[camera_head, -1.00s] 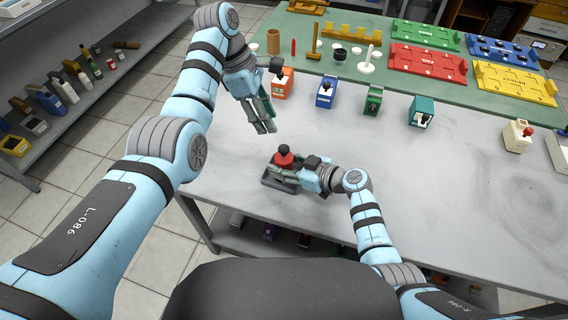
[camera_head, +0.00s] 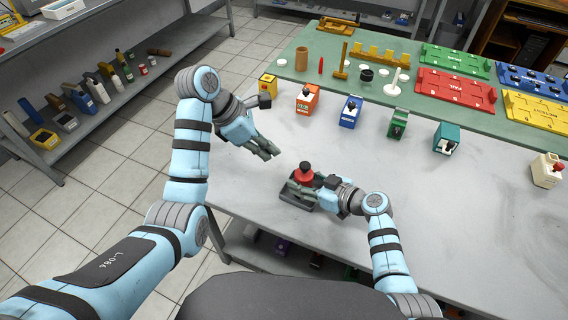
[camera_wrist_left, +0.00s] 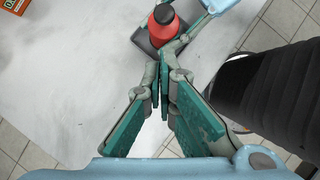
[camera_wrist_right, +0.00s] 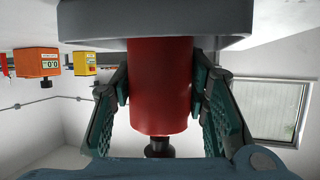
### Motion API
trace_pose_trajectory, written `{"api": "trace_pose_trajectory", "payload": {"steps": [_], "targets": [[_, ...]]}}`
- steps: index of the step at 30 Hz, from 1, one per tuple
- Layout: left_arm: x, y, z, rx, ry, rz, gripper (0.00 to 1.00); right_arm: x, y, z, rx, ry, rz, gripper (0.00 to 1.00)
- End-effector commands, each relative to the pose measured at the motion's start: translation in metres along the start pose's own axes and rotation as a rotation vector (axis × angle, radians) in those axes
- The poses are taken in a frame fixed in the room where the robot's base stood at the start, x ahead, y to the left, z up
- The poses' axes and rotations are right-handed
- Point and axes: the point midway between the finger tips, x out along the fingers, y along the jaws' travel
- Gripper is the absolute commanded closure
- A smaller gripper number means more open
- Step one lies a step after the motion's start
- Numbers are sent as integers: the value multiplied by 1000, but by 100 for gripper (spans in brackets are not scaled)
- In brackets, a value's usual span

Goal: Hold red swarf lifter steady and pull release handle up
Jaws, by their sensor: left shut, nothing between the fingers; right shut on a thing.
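The red swarf lifter (camera_head: 305,176) is a red cylinder with a black knob-like handle (camera_head: 305,166) on top. It stands upright at a dark grey tray (camera_head: 296,198) near the table's front edge. My right gripper (camera_head: 317,182) is shut around the red body from the right. The left wrist view shows the lifter (camera_wrist_left: 165,32) beyond the fingertips.
A row of coloured boxes, including orange (camera_head: 306,104), blue (camera_head: 349,112), green (camera_head: 397,124) and teal (camera_head: 446,139), stands behind the lifter. A green mat (camera_head: 430,106) with trays lies farther back.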

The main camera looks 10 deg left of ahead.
Motion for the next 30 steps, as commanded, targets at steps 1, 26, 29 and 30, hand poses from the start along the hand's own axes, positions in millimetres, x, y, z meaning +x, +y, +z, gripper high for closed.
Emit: {"api": "trace_pose_trajectory", "payload": {"steps": [1,26,29,30], "targets": [[3,0,0,0,0,-2,100,0,0,0,0,-1,-1,92],[98,0,0,0,0,-1,100,0,0,0,0,-1,0,92],[98,0,0,0,0,-1,100,0,0,0,0,-1,0,92],[98,0,0,0,0,0,100,0,0,0,0,-1,0,92]]}}
